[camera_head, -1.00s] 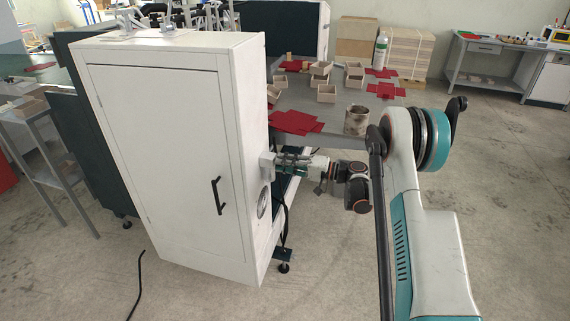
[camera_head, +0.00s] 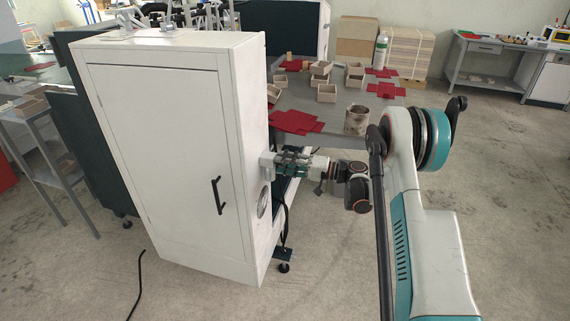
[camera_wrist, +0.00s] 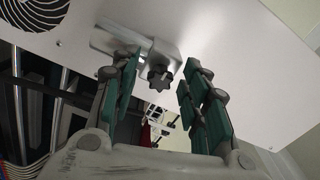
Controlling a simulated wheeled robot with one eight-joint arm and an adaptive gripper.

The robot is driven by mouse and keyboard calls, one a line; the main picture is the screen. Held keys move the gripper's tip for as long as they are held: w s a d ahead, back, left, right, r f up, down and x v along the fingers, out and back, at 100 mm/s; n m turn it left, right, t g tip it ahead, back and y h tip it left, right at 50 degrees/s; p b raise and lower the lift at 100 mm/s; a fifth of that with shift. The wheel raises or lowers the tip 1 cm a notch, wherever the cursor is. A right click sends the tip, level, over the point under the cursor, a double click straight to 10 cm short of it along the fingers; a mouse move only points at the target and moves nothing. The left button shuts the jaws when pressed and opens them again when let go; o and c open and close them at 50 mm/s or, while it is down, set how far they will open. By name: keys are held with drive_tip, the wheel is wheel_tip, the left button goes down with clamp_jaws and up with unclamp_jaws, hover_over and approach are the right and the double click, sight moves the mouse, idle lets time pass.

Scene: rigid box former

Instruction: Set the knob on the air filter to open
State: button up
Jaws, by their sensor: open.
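The air filter is a pale block (camera_head: 266,164) on the right side wall of the white cabinet (camera_head: 160,150). It also shows in the wrist view (camera_wrist: 160,52). Its dark star-shaped knob (camera_wrist: 160,78) faces my wrist camera. My gripper (camera_head: 284,163) is at the filter, reaching in from the right. Gaps show between the knob and both fingers. The knob is too small or hidden to make out in the head view, and I cannot read its setting.
A round vent (camera_head: 262,203) is below the filter on the same wall. The floor to the right is mostly clear.

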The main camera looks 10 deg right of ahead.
drive_tip(key=v, duration=1.2)
drive_tip(key=s+a+r+n+g+h, duration=0.25)
drive_tip(key=s+a+r+h, duration=0.35)
drive_tip(key=a+r, duration=0.75)
drive_tip(key=s+a+r+g+h, duration=0.1)
drive_tip(key=s+a+r+h, duration=0.15)
drive_tip(key=s, duration=0.45)
drive_tip(key=s+a+r+g+h, duration=0.1)
drive_tip(key=s+a+r, duration=0.15)
drive_tip(key=s, duration=0.45)
drive_tip(key=s+d+f+t+h, duration=0.1)
drive_tip(key=s+d+h, duration=0.2)
drive_tip(key=s, duration=0.5)
drive_tip(key=s+d+f+t+h, duration=0.1)
drive_tip(key=s+d+f+h, duration=0.1)
drive_tip(key=s, duration=0.7)
drive_tip(key=d+h, duration=0.1)
drive_tip(key=d, duration=0.1)
drive_tip(key=shift+d+f+t, duration=0.35)
